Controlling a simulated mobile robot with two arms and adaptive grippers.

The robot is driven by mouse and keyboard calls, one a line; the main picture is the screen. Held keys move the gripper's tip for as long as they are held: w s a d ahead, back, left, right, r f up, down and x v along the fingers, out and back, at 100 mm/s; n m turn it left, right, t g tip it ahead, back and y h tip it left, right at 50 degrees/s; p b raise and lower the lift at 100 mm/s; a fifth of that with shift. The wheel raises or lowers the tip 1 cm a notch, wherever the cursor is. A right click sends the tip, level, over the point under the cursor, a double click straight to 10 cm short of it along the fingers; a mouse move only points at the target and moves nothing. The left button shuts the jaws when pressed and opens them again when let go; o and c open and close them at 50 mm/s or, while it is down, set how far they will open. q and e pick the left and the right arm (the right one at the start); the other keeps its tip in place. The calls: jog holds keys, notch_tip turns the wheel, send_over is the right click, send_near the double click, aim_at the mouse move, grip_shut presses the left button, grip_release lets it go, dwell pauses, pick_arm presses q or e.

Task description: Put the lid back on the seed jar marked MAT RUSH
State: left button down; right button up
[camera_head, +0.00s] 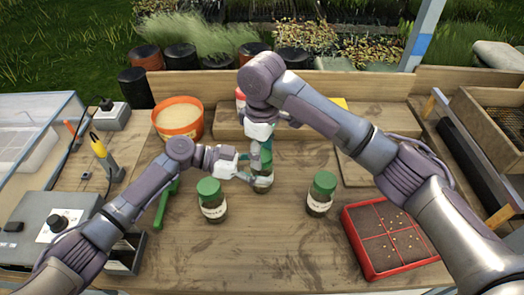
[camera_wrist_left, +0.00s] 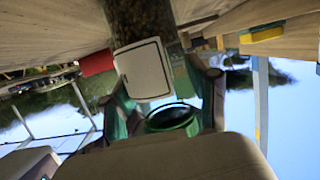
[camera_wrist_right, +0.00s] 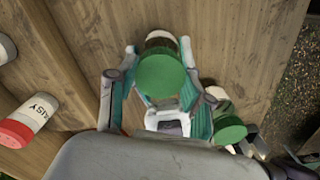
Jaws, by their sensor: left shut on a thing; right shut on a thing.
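A dark glass jar with a white label (camera_head: 263,182) stands near the middle of the bench. My left gripper (camera_head: 258,179) is shut on this jar from the left; its label (camera_wrist_left: 145,68) fills the middle of the left wrist view, with no readable writing. My right gripper (camera_head: 265,146) comes down from above and is shut on a green lid (camera_wrist_right: 160,76). The lid is over the jar's top; I cannot tell whether it rests on the rim. A green ring (camera_wrist_left: 171,117) shows between the left fingers. No MAT RUSH marking is legible.
Two green-lidded jars stand nearby, one left (camera_head: 211,201) and one right (camera_head: 321,194). A red seed tray (camera_head: 384,274) is front right. An orange bowl (camera_head: 178,118) stands back left. A red-lidded DAISY jar (camera_wrist_right: 27,120) is behind. The front middle is clear.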

jog(key=m, duration=1.2)
jog(key=o, duration=1.4)
jog(key=shift+c, duration=0.2)
notch_tip(320, 180, up, 12)
pick_arm(q)
jog(key=shift+c, duration=1.2)
grip_release()
